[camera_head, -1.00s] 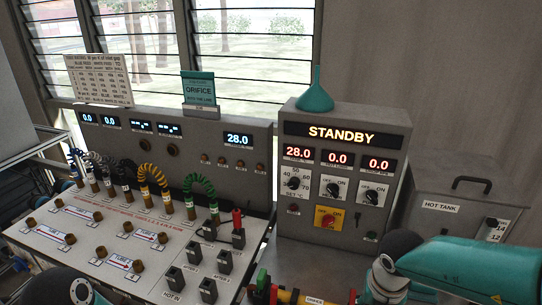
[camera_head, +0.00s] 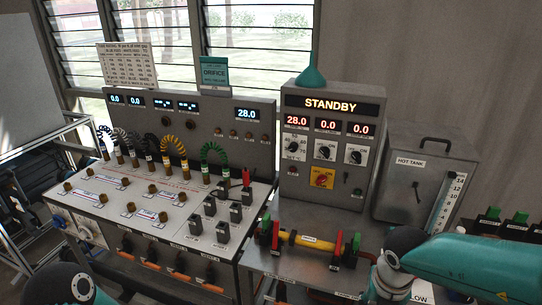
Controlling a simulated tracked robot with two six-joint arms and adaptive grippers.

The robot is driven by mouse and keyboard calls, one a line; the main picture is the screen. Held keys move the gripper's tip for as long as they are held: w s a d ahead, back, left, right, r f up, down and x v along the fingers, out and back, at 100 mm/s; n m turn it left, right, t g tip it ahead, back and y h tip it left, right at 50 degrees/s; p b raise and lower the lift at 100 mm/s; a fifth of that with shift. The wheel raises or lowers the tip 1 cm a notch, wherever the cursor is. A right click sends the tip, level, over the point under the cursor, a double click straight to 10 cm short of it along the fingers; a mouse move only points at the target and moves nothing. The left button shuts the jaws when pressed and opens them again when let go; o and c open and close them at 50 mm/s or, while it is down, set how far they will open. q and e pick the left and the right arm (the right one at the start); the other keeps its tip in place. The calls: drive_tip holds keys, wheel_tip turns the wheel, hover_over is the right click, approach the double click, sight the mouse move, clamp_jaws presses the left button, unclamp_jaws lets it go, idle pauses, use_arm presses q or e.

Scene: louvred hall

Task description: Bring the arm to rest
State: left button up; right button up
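A teal link of my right arm (camera_head: 470,262) reaches in from the right edge to a grey and dark joint (camera_head: 395,268) at the lower right, in front of the bench. A dark round joint with a pale cap, part of my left arm (camera_head: 72,287), shows at the bottom left corner. Neither gripper shows in the head view, so I cannot see their fingers or whether they hold anything.
A sloped panel (camera_head: 105,221) with hoses and valves stands left. The control box (camera_head: 326,205) reads STANDBY, with a teal funnel (camera_head: 311,77) on top. A yellow pipe piece (camera_head: 308,241) with red and green ends lies before it. The hot tank (camera_head: 405,206) stands right.

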drive_tip(key=s+d+f+n+g+h+b, duration=0.15)
drive_tip(key=s+d+f+n, duration=0.35)
drive_tip(key=f, duration=0.7)
drive_tip(key=s+d+f+n+t+h, duration=0.1)
drive_tip(key=d+f+n+h, duration=0.15)
drive_tip(key=f+n, duration=0.7)
drive_tip(key=s+a+f+n+y, duration=0.4)
drive_tip(key=a+n, duration=0.4)
drive_tip(key=n, duration=0.3)
drive_tip(key=s+a+f+n+y, duration=0.4)
drive_tip(key=a+n, duration=0.5)
drive_tip(key=n, duration=0.3)
drive_tip(key=shift+y, duration=0.3)
